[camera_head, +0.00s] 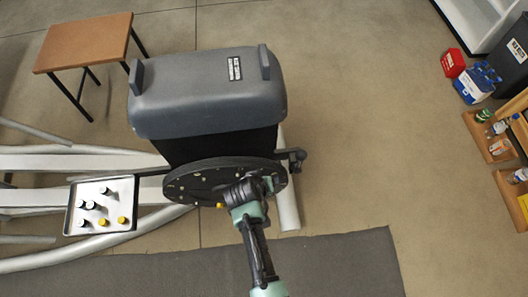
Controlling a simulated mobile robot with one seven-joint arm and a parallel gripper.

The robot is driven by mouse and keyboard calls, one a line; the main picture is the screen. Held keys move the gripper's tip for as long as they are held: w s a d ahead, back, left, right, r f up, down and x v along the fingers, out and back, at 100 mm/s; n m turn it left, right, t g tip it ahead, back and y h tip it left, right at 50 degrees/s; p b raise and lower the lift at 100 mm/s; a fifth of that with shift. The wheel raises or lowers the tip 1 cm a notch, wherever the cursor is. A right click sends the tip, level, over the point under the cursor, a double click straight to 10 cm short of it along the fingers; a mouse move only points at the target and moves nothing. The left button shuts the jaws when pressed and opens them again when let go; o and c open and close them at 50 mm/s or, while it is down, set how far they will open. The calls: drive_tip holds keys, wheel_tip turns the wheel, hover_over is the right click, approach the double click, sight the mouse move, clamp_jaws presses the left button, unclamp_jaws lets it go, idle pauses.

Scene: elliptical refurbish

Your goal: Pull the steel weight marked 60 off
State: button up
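A dark disc (185,186) with small light studs around its face sits below the grey machine housing (205,92). My gripper (268,184) is over the right part of the disc. My wrist hides its fingers and whatever is between them. A small yellow piece (220,205) shows at the disc's lower edge. A pale tray (72,215) left of the disc holds several small dark-and-silver cylinders (105,190) and two yellow-topped ones (121,220). No marking 60 is readable, so I cannot tell which piece is that weight.
White machine rails (80,161) run left of the disc. A dark mat (310,265) lies in front. A brown-topped table (85,42) stands back left. Wooden shelving (485,135) with bottles, a red box (452,63) and a blue carrier (478,84) stand right. Floor between is clear.

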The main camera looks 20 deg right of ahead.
clamp_jaws()
idle(0.6)
idle(1.6)
